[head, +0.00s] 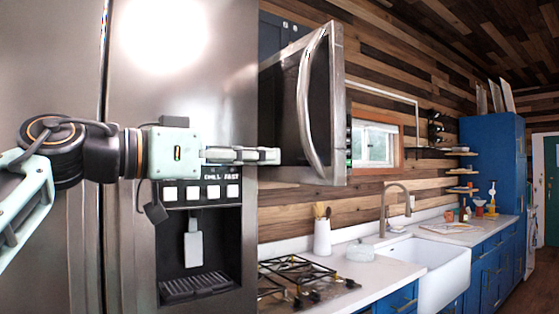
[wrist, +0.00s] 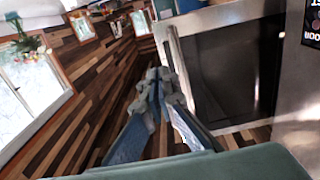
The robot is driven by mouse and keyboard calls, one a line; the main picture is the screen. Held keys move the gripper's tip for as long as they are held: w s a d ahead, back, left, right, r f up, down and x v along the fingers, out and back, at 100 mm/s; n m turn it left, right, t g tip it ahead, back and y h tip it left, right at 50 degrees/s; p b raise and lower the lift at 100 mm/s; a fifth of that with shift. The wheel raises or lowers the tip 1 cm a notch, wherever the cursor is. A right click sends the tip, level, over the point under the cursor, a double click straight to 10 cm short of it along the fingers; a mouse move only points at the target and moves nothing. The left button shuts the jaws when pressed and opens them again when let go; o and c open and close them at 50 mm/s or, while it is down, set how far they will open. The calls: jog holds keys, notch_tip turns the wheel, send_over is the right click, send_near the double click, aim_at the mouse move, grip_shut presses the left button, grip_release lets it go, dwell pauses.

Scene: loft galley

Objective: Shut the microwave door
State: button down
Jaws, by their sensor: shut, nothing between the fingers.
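The microwave door (head: 285,100) stands partly open in the head view, its right edge swung out toward me. It has a dark window, a steel frame and a long curved handle (head: 306,105) near its right edge. Green lights of the microwave's panel (head: 349,148) show just past that edge; most of the body is hidden. My gripper (head: 276,155) is shut and empty, reaching from the left across the lower door in the picture. In the wrist view, my fingertips (wrist: 157,76) are beside the framed dark door (wrist: 232,75). I cannot tell whether they touch it.
The steel fridge (head: 225,60) with its dispenser fills the left. A gas hob (head: 295,272), a utensil holder (head: 322,236) and a white sink (head: 440,265) with a tap (head: 390,200) lie below and to the right. A window shows in the wood wall.

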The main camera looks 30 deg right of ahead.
aim_at(334, 159)
jog(key=d, duration=1.2)
jog(key=shift+w+d, duration=0.25)
jog(key=shift+d, duration=0.15)
